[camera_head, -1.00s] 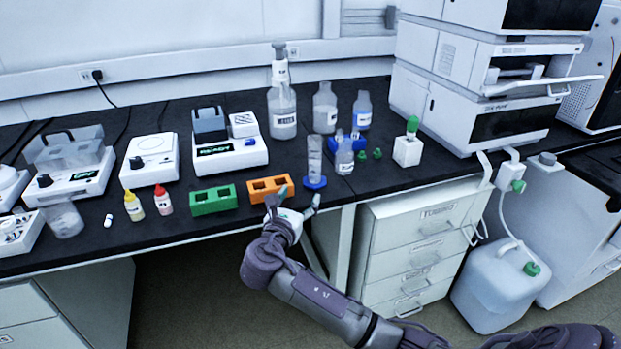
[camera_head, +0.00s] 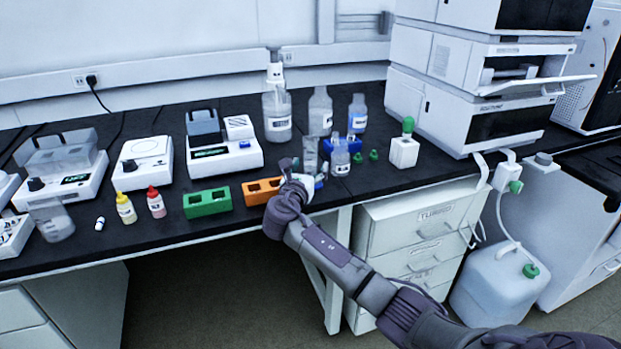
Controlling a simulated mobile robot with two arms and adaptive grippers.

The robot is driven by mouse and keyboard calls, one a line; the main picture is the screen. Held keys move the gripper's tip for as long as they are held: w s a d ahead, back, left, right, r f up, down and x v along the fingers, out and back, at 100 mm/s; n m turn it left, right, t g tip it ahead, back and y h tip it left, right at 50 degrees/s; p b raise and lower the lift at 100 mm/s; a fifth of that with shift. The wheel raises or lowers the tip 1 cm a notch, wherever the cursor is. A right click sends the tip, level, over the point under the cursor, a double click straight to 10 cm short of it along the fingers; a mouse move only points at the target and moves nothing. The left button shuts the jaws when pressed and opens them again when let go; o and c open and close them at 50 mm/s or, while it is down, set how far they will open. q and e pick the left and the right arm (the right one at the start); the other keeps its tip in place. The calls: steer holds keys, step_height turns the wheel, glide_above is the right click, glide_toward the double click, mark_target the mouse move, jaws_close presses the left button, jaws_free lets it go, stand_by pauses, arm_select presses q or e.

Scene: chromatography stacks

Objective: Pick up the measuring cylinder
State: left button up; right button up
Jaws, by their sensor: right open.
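The measuring cylinder (camera_head: 310,153) is a clear upright tube on a blue base, standing near the bench's front edge, right of the orange rack. My right gripper (camera_head: 303,173) is open and low in front of the cylinder. One finger shows to the left of the cylinder and the other to its lower right. The gripper hides most of the blue base. I cannot tell whether a finger touches the cylinder. My left gripper is not in view.
A small labelled bottle (camera_head: 341,160) stands close on the cylinder's right. The orange rack (camera_head: 262,190) and green rack (camera_head: 208,203) lie to the left. Larger bottles (camera_head: 278,118) stand behind. A white block with a green knob (camera_head: 403,152) stands further right.

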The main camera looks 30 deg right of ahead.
steer(key=shift+w+d, duration=0.45)
steer(key=shift+d, duration=0.05)
steer(key=c, duration=1.2)
jaws_close()
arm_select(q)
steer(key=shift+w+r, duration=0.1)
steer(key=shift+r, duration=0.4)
arm_select(e)
steer(key=shift+r, duration=0.15)
